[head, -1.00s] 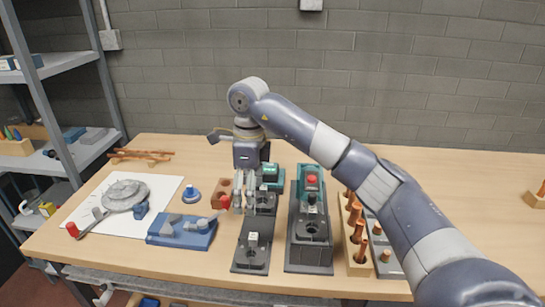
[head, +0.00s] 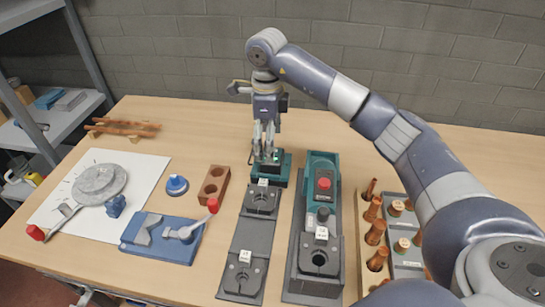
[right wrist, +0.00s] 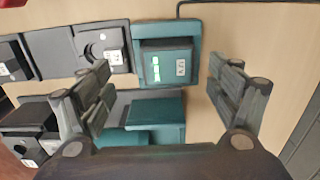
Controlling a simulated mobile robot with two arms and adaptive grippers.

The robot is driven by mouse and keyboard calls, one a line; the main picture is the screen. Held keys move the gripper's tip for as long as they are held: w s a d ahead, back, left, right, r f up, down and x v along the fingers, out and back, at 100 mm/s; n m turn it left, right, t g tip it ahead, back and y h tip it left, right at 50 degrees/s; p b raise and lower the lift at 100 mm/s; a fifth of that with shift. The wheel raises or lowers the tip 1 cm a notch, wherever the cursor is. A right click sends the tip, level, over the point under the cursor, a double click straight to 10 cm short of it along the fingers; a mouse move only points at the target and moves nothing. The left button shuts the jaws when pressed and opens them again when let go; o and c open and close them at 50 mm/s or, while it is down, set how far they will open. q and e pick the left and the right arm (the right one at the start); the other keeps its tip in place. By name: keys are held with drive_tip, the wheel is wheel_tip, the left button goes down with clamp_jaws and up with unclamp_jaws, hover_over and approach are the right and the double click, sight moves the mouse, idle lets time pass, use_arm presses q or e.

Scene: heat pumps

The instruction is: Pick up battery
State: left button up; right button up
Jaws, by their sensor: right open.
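The battery is most likely the dark block with a lit green display and a white label (right wrist: 168,66), seated in a teal charger (right wrist: 190,28) in the right wrist view. My right gripper (right wrist: 160,80) is open, one finger on each side of the charger, with nothing between the fingers. In the head view my right gripper (head: 264,155) points down over the teal charger (head: 282,170) at the back of the dark base plate. Its fingers partly hide the block there. My left gripper is not in view.
A second teal unit with a red button (head: 323,184) stands close on the right. A wooden block with holes (head: 214,185), a blue knob (head: 177,185) and a blue fixture (head: 160,236) lie to the left. Copper parts (head: 376,232) stand in a rack on the right.

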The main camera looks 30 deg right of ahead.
drive_tip(key=f, duration=0.2)
drive_tip(key=d+f+p, duration=0.1)
drive_tip(key=f+p, duration=0.1)
drive_tip(key=f, duration=0.1)
drive_tip(key=shift+w+d+f, duration=0.1)
drive_tip(key=shift+d+f, duration=0.15)
drive_tip(key=shift+f, duration=0.3)
drive_tip(key=shift+w, duration=0.1)
drive_tip(key=c, duration=1.5)
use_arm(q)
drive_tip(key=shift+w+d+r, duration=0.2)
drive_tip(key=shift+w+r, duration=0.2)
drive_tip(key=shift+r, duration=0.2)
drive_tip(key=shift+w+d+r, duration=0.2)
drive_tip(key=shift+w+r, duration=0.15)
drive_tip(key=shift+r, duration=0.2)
use_arm(e)
drive_tip(key=shift+c, duration=0.2)
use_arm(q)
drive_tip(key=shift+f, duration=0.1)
use_arm(e)
drive_tip(key=shift+r, duration=0.15)
